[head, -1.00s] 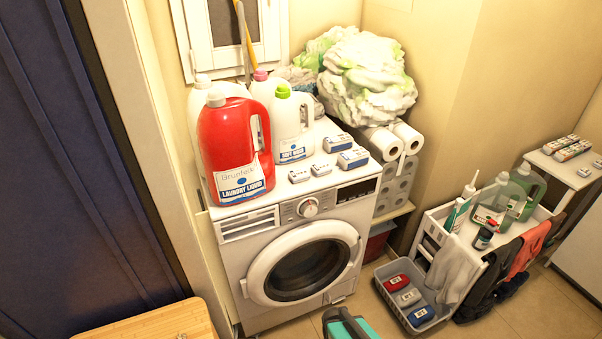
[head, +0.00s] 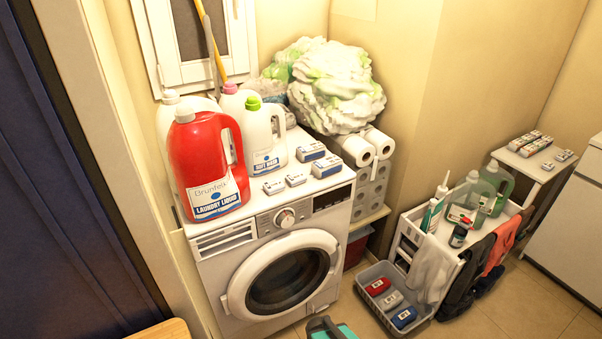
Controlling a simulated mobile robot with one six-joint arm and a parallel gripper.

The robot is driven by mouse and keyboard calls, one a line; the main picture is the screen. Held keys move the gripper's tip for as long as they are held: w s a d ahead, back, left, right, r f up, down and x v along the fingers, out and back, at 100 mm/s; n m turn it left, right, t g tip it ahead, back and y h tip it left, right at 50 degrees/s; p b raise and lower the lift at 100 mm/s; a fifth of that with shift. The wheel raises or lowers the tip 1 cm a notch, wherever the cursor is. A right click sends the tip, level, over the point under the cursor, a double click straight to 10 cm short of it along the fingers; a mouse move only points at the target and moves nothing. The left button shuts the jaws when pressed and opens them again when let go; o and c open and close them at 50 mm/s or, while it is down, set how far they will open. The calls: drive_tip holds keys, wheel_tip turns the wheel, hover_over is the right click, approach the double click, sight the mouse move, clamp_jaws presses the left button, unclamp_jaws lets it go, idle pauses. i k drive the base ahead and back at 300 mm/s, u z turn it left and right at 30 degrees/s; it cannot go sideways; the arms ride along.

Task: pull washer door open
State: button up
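The white front-loading washer (head: 207,267) stands against the wall left of centre in the head view. Its round washer door (head: 326,241), a white ring around dark glass (head: 287,282), faces me and looks shut. A small light tab, perhaps a grip, shows at the left edge of the ring. My gripper is not in view, and nothing touches the door.
A red detergent jug (head: 207,150), white bottles and small boxes crowd the washer top. A grey basket (head: 367,309) and a white cart (head: 408,220) stand right. A teal item (head: 346,331) and a wooden surface (head: 160,331) show at the bottom edge.

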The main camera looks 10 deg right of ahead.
sight(238, 300)
drive_tip(key=k, duration=1.3)
drive_tip(key=z, duration=0.55)
drive_tip(key=i, duration=1.75)
drive_tip(key=u, duration=0.5)
